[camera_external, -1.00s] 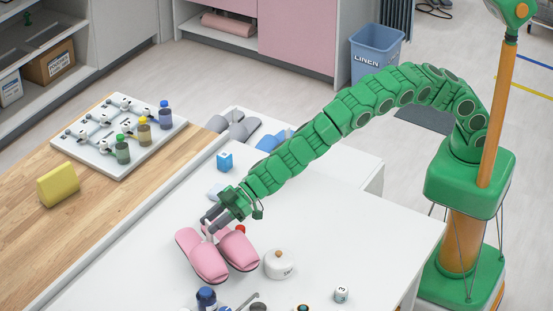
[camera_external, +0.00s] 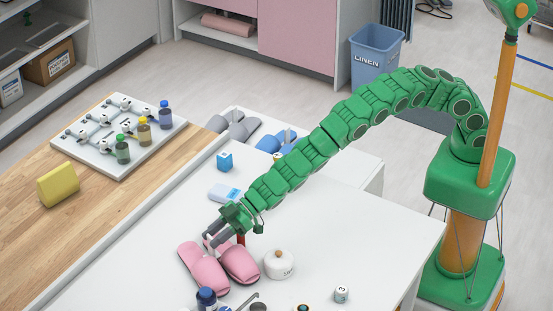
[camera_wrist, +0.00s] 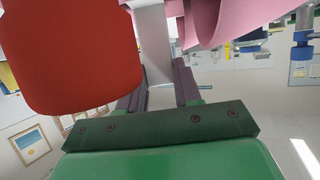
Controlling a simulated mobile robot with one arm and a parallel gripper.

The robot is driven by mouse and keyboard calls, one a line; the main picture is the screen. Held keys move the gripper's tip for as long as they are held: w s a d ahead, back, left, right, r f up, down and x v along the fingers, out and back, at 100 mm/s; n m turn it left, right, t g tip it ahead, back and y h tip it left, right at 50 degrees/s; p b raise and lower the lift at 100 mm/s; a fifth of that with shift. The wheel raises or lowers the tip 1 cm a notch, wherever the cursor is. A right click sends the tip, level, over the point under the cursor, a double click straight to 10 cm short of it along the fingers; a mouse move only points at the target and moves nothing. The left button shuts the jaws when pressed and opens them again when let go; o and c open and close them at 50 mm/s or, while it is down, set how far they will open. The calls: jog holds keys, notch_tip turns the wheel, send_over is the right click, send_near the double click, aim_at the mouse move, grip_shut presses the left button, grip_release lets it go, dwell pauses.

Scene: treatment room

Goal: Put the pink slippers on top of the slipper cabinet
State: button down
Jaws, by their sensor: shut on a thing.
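The pink slippers (camera_external: 205,273) are side by side at the near left part of the white table. My gripper (camera_external: 212,240) is at their back end, shut on them. In the wrist view, the fingers (camera_wrist: 160,85) close around a pale upright piece (camera_wrist: 154,45) beside the pink slippers (camera_wrist: 215,18); its join to them is hidden. I cannot tell whether the soles touch the table. A low white cabinet (camera_external: 365,172) behind the table, likely the slipper cabinet, bears grey slippers (camera_external: 236,126) and blue slippers (camera_external: 268,143).
A white lidded pot (camera_external: 279,266) stands just right of the slippers. A red object (camera_wrist: 82,50) is close beside the fingers. A blue-capped bottle (camera_external: 206,298) is in front.

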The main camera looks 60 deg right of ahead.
jog(key=shift+f, duration=0.45)
jog(key=shift+f, duration=0.15)
jog(key=c, duration=0.8)
grip_release()
